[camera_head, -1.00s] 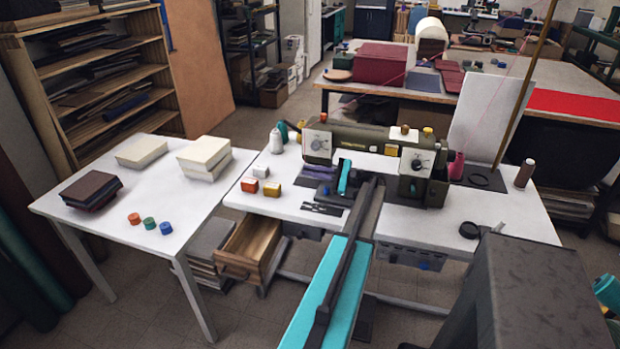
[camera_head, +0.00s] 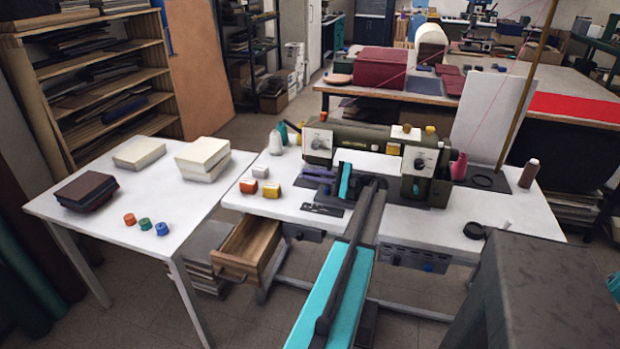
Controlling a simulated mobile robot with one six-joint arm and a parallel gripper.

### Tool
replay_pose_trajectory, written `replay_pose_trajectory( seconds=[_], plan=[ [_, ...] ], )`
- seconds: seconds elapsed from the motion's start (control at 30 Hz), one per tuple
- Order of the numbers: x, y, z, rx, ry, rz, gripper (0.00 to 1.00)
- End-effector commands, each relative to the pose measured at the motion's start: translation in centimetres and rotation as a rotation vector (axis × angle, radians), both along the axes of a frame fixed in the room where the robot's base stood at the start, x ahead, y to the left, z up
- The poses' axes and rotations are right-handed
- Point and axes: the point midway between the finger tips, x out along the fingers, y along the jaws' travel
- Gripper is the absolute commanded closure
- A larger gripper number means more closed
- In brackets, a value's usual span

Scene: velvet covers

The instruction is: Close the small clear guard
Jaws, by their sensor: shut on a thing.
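The olive-green sewing machine (camera_head: 367,137) stands on a white table, its pale left head (camera_head: 318,146) over the needle area. The jaws are small and dark here and partly hidden by my teal-and-dark wrist. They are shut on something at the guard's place. The small clear guard cannot be made out by itself against the machine and my gripper, so its angle cannot be told.
A flat dark plate (camera_head: 322,209) lies in front. A wooden drawer (camera_head: 247,249) hangs open below the white table (camera_head: 290,208). Thread cones and a pole stand at the right.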

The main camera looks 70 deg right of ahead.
Motion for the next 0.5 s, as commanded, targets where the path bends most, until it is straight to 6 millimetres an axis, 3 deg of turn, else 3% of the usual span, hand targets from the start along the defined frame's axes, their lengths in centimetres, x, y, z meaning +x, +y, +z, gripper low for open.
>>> replay_pose_trajectory(
  seconds=[0.07, 0.1, 0.2, 0.5],
  plan=[
    [-0.26, -0.82, 0.47, -0.006, -0.006, -0.021, 1.0],
    [-0.25, -0.82, 0.47, -0.006, -0.006, -0.021, 0.88],
    [-0.22, -0.74, 0.39, -0.005, -0.005, -0.019, 0.74],
    [-0.05, -0.43, 0.2, -0.001, -0.002, -0.013, 0.74]
  ],
)
